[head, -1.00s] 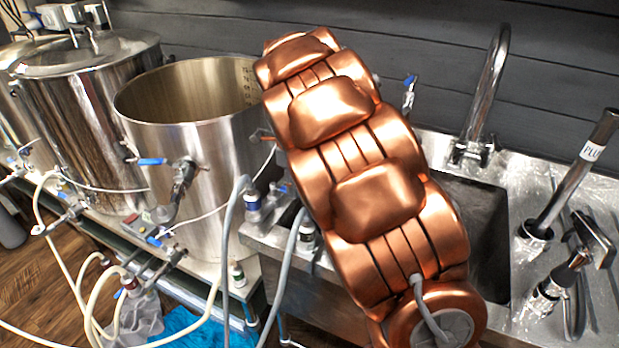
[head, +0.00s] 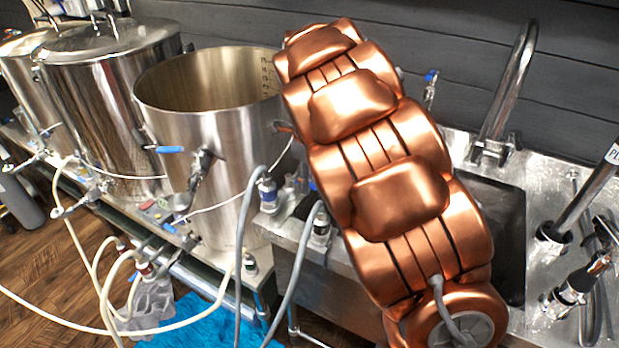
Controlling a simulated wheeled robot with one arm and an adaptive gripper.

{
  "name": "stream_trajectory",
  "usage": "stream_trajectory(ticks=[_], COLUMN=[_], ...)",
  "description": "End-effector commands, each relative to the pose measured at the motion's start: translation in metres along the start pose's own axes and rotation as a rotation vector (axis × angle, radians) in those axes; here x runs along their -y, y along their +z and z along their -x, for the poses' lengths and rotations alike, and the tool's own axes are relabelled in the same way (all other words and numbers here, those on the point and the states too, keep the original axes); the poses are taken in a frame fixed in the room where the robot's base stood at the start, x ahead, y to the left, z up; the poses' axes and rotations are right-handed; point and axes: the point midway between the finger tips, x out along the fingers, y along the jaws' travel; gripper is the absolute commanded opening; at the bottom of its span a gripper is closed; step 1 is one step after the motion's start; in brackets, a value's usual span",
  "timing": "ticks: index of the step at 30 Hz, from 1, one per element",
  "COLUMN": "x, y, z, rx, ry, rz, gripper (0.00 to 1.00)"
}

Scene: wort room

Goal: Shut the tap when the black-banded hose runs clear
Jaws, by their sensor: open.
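Two grey hoses rise near the sink's left edge: a left one (head: 241,260) and a right one (head: 291,265). Their upper ends bend down to fittings, a left fitting (head: 267,195) and a darker right fitting (head: 320,228). I cannot make out a black band on either hose, nor any liquid running. A blue-handled tap (head: 168,149) is on the open steel kettle's left side. Another small blue-topped tap (head: 431,78) stands behind the sink. My copper arm crosses the middle and hides part of the sink and kettle. My gripper does not show.
The open kettle (head: 205,120) stands beside a lidded kettle (head: 100,90). Cream hoses (head: 95,265) loop low at left over a blue cloth (head: 185,325). A sink (head: 497,215) with a tall chrome faucet (head: 512,80) is at right. Wooden floor (head: 30,270) shows at lower left.

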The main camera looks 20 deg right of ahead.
Motion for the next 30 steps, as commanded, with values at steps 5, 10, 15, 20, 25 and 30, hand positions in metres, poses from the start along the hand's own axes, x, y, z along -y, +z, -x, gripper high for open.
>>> stream_trajectory(ticks=[5, 10, 15, 20, 25, 30], x=[0.0, 0.001, 0.001, 0.001, 0.001, 0.001], y=[0.0, 0.001, 0.001, 0.001, 0.001, 0.0], z=[0.0, 0.01, 0.036, 0.064, 0.09, 0.108], rx=[0.0, 0.002, 0.002, 0.003, 0.003, 0.001], ry=[0.0, -0.002, -0.003, -0.003, -0.002, -0.001], rz=[0.0, 0.001, 0.001, 0.001, 0.002, 0.001], gripper=[0.43, 0.43, 0.43, 0.43, 0.43, 0.43])
